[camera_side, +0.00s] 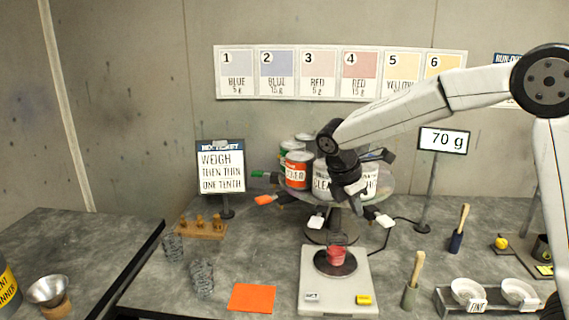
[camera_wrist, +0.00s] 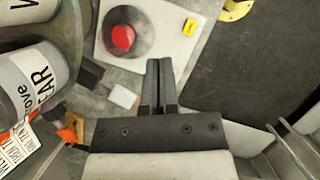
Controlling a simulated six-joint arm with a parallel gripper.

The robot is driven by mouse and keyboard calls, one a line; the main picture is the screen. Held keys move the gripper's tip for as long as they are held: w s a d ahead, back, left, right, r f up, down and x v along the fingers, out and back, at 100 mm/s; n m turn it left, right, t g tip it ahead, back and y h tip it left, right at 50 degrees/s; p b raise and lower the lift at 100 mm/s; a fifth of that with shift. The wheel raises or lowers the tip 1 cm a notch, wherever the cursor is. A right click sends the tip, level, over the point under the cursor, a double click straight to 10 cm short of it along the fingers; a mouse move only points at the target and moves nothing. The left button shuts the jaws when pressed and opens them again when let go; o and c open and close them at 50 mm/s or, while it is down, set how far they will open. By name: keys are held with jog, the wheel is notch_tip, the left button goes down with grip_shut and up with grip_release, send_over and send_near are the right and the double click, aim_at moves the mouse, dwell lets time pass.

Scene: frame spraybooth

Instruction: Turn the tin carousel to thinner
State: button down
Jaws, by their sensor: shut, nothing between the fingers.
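The tin carousel (camera_side: 383,181) stands behind the scale, a round platform with several tins and handles with coloured ends around it. A red-orange tin (camera_side: 297,172) is at its left, its label only partly readable. A tin reading CLEAR (camera_side: 321,182) faces front, partly hidden by my arm; it also shows in the wrist view (camera_wrist: 28,85). I cannot make out which tin is thinner. A white-ended handle (camera_side: 385,221) points forward right; a white end (camera_wrist: 122,96) shows left of my fingers in the wrist view. My gripper (camera_wrist: 160,68) is shut and empty, apart from that handle.
A scale (camera_side: 311,284) with a cup of red paint (camera_side: 336,257) stands in front of the carousel. The display (camera_side: 443,140) reads 70 g. An orange sheet (camera_side: 252,298) lies front left.

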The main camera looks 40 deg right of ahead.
aim_at(386, 224)
jog(key=s+d+f, duration=0.2)
jog(key=d+f, duration=0.3)
jog(key=d, duration=0.1)
jog(key=shift+f, duration=0.4)
jog(key=shift+s+d, duration=0.15)
jog(key=shift+s+d+n, duration=0.4)
jog(key=shift+d, duration=0.45)
jog(key=w+d+n+t, duration=0.1)
jog(key=d+n, duration=0.4)
jog(key=d, duration=1.7)
jog(key=shift+d+t, duration=0.25)
jog(key=shift+t, duration=0.45)
jog(key=shift+a, duration=0.1)
